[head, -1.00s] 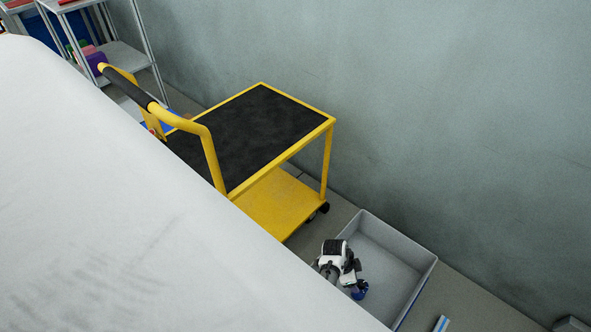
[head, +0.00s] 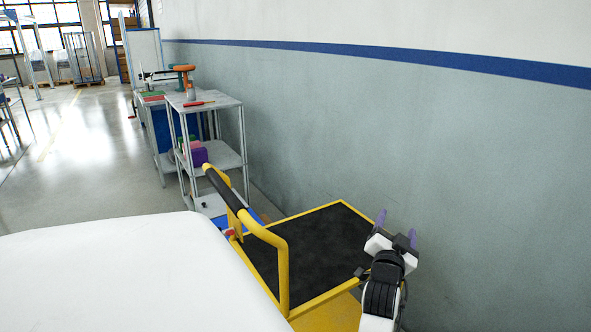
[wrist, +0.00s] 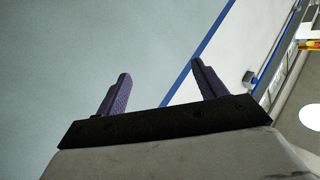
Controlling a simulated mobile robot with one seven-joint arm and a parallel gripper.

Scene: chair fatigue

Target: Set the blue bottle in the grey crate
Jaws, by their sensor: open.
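My gripper (head: 396,229) is raised at the right of the head view, above the far right end of the yellow cart and in front of the wall. Its two purple fingers are apart and nothing is between them. In the wrist view the gripper (wrist: 160,72) is open and empty against the wall. The grey crate and the blue bottle are out of both current views.
A yellow cart with a black top (head: 315,245) stands beside the grey-green wall (head: 340,130). A grey metal shelf unit (head: 225,157) behind it holds a drill (head: 185,76) and coloured items. Open floor (head: 85,150) lies at the far left.

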